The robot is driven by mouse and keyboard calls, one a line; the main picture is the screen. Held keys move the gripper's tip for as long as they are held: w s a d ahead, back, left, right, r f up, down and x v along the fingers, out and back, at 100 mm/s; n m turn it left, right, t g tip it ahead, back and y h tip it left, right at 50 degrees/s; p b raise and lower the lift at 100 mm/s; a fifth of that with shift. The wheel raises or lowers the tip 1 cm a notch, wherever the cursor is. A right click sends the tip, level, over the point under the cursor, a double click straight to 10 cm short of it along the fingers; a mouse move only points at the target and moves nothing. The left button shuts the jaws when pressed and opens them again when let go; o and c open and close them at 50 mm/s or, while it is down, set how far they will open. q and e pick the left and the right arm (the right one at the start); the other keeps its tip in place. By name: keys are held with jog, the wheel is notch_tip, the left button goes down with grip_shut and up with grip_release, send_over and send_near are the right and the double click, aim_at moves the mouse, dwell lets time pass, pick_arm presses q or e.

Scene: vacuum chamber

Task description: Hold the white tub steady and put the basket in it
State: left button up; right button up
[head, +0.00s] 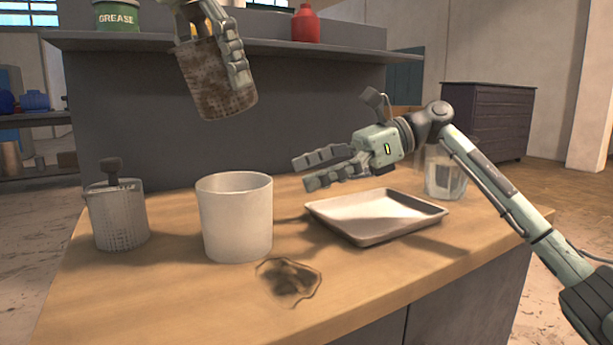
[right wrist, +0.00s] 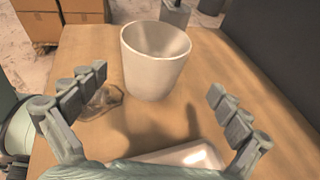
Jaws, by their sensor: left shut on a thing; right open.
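The white tub (head: 236,222) stands upright and open on the wooden table; its inside looks empty in the right wrist view (right wrist: 153,68). My left gripper (head: 213,50) is shut on the brown, rusty-looking basket (head: 214,88). It holds the basket slightly tilted in the air, above and behind the tub, clear of it. Part of the basket's upper side is hidden by the fingers. My right gripper (head: 304,172) is open and empty, to the right of the tub and above the tray, its fingers pointing toward the tub without touching it.
A grey metal tray (head: 420,231) lies right of the tub, and a glass jar (head: 445,178) stands behind it. A grey perforated canister (head: 119,222) with a dark knob stands left. A raised shelf (head: 340,50) runs behind.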

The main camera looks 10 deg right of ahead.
aim_at(236, 208)
jog(key=shift+n+h, duration=0.4)
jog(key=x, duration=0.8)
jog(key=s+x, duration=0.1)
jog(key=x, duration=0.3)
jog(key=shift+d+f, duration=0.1)
jog(key=shift+f, duration=0.1)
